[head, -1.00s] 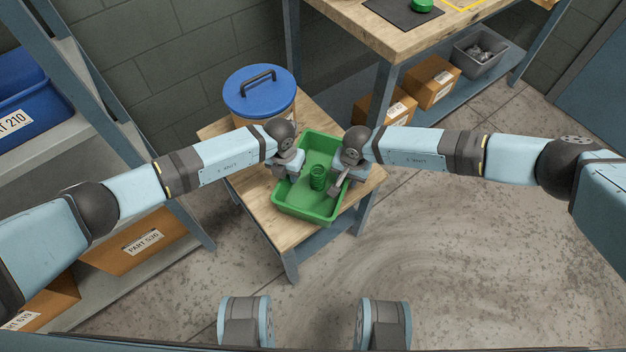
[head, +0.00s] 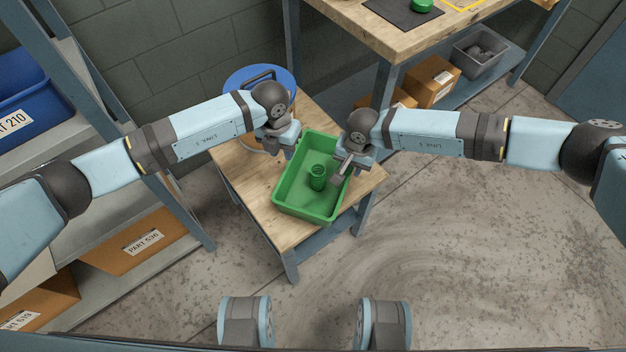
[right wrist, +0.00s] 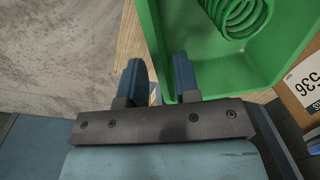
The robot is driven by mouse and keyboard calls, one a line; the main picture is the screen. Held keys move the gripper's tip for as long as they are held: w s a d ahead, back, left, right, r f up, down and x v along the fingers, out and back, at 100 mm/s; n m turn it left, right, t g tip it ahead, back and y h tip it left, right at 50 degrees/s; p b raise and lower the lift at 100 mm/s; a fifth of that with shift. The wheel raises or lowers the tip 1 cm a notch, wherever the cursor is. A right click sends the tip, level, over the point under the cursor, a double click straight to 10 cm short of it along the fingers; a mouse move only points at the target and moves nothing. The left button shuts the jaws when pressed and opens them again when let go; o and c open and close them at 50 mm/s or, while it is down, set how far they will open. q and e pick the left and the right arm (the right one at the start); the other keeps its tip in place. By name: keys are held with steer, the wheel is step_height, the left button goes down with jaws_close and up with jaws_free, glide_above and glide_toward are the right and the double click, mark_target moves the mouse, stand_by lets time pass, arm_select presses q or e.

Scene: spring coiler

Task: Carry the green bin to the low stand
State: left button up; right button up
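The green bin (head: 290,200) stands upright on the low wooden stand (head: 262,217), with a green coil spring (head: 317,177) inside. The bin and spring also show in the right wrist view, the bin's wall (right wrist: 215,77) beside my fingers and the spring (right wrist: 238,12) at the top. My left gripper (head: 290,149) is above the bin's far left corner, apart from its rim; its fingers are too small to read. My right gripper (head: 342,177) is at the bin's right side. In the right wrist view its two fingers (right wrist: 158,80) are apart with nothing clamped between them.
A workbench (head: 365,30) stands behind right, with cardboard boxes (head: 434,80) and a grey bin (head: 480,55) below. A shelf (head: 130,285) is at left. Floor at right is clear.

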step_height(320, 180, up, 6)
steer(key=shift+d, duration=0.2)
arm_select(q)
steer(key=shift+a, duration=0.1)
arm_select(e)
steer(key=shift+s, duration=0.1)
arm_select(q)
steer(key=a+p, duration=0.1)
steer(key=a, duration=0.4)
steer(key=shift+w, duration=0.1)
arm_select(e)
steer(key=shift+r, duration=0.45)
arm_select(q)
steer(key=shift+d, duration=0.1)
